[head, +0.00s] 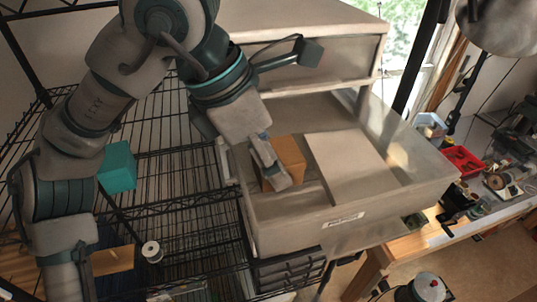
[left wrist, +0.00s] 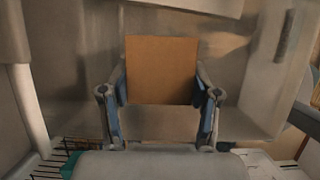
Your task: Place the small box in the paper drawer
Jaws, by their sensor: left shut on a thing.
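The small box (head: 290,155) is orange-brown and sits inside the open drawer area, at its left side. My left gripper (head: 272,165) reaches down into the drawer and is shut on the box. In the left wrist view the box (left wrist: 161,70) shows between the two blue-padded fingers of the left gripper (left wrist: 160,95). The paper drawer (head: 290,222) is pulled out of a beige cabinet and has a label on its front. A flat pale stack (head: 350,165) lies in it, right of the box. Whether the box touches the drawer floor cannot be told. My right gripper is not in view.
A closed upper drawer (head: 320,68) sits above the open one. A black wire rack (head: 165,190) stands at left with a teal box (head: 117,166) and a white spool (head: 152,251). A cluttered workbench with a red bin (head: 462,160) is at right.

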